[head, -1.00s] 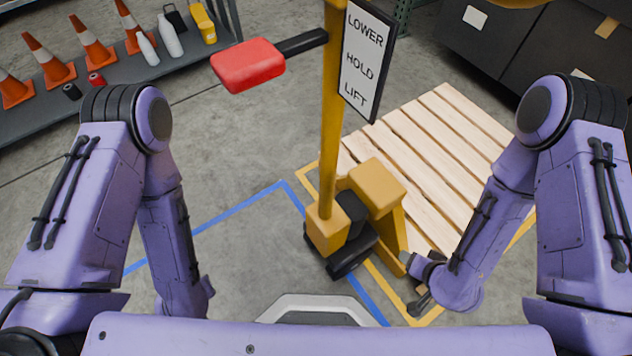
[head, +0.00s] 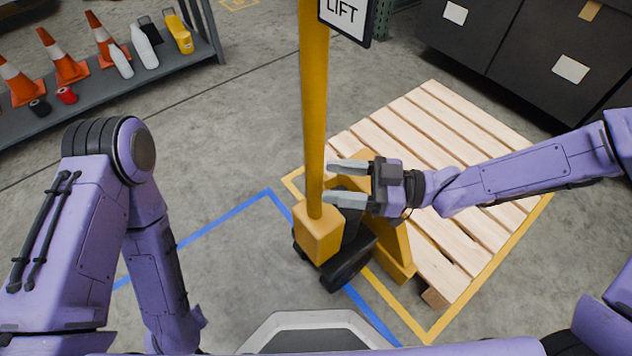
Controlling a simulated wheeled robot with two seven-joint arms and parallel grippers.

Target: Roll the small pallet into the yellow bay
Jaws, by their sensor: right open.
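The wooden pallet (head: 440,150) lies flat on the floor at the right, with yellow floor lines (head: 491,276) around its visible near and right sides. The yellow pallet jack (head: 318,232) stands at its near left edge; its upright yellow pole (head: 313,100) runs out of the top of the view. My right gripper (head: 336,185) is open, its two grey fingers pointing left at the pole just above the jack's base block. I cannot tell whether the fingertips touch the pole. My left arm hangs low at the left; its gripper is out of view.
A blue floor line (head: 225,218) marks an area left of the jack. A grey shelf (head: 120,86) with cones and bottles stands at the upper left. Dark cabinets (head: 520,50) stand behind the pallet. The floor between shelf and jack is clear.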

